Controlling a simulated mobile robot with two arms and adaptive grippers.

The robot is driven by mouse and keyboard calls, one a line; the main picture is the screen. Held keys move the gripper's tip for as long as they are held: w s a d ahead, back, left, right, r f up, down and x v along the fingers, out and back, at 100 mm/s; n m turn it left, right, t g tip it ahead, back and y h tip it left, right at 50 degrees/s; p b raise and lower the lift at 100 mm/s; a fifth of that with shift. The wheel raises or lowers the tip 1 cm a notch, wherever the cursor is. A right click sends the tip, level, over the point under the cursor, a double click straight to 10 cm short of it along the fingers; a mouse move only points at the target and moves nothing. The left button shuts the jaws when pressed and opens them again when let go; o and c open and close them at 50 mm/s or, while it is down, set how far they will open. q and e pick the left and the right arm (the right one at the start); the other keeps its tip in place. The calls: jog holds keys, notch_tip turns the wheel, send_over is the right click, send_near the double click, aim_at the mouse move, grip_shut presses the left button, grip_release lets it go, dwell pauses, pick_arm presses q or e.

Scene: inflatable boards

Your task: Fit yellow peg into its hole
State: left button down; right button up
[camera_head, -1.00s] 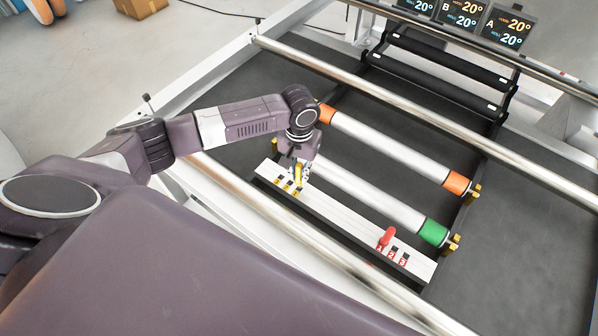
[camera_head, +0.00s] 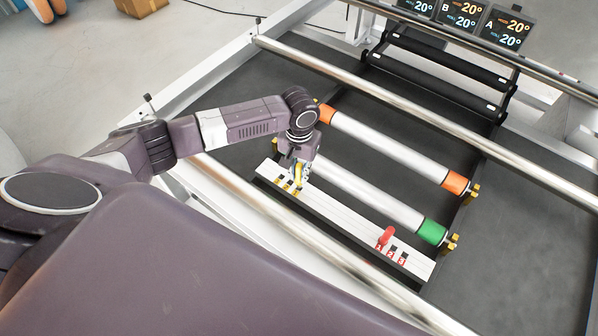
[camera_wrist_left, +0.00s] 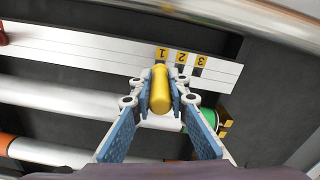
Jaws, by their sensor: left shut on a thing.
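The yellow peg (camera_wrist_left: 160,90) is between the fingers of my left gripper (camera_wrist_left: 161,100), which is shut on it. In the wrist view its far end lies close to the yellow label marked 1. In the head view the left gripper (camera_head: 298,178) is over the yellow-labelled end of the white board (camera_head: 335,207), and the peg is partly hidden. I cannot tell whether the peg's tip is above the board or in a hole. The yellow labels 1, 2 and 3 (camera_wrist_left: 181,57) run side by side on the board. My right gripper is not in view.
A red peg (camera_head: 385,236) stands at the board's other end beside red labels. Rollers with a green end (camera_head: 432,232) and an orange end (camera_head: 455,183) lie just behind the board. A long metal rail (camera_head: 300,244) runs in front.

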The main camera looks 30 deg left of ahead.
aim_at(299, 180)
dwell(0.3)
pick_arm(q)
jog(key=shift+p, duration=0.5)
jog(key=shift+f+b, duration=0.8)
jog(key=shift+f, duration=1.15)
jog(key=c, duration=1.8)
grip_release()
jog(key=shift+r, duration=0.15)
notch_tip(299, 180, up, 12)
jog(key=shift+f, duration=0.1)
